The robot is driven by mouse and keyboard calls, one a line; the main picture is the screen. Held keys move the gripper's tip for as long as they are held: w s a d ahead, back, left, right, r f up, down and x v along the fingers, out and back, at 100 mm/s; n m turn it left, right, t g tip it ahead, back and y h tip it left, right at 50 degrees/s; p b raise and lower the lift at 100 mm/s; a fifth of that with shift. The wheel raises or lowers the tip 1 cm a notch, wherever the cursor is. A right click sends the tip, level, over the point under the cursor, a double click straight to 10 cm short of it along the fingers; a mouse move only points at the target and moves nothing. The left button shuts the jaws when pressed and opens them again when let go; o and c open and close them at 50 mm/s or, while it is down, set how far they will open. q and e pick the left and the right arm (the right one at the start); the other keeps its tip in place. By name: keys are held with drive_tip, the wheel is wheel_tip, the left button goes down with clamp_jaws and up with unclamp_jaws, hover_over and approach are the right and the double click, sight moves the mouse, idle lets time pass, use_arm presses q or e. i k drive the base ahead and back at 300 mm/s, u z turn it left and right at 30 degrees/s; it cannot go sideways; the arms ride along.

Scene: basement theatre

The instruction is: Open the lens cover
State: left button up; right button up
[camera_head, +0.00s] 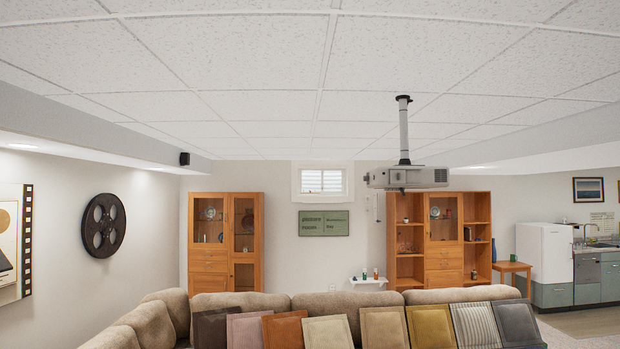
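A grey projector (406,178) hangs from the ceiling on a pole (403,130), right of the middle of the head view and above the sofa. A dark patch shows at its right end, but it is too small to tell whether this is the lens or a cover on it. Neither of my grippers is in view.
A long beige sofa (240,301) with several coloured cushions (284,330) crosses the foreground below the projector. Wooden cabinets (207,262) stand along the back wall. A white fridge (545,256) and kitchen counter (588,281) are at the right. The air around the projector looks clear.

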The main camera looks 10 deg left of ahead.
sight(397, 176)
drive_tip(key=u, duration=0.4)
drive_tip(key=i, duration=2.35)
drive_tip(key=z, duration=0.95)
drive_tip(key=i, duration=0.25)
drive_tip(key=z, duration=0.35)
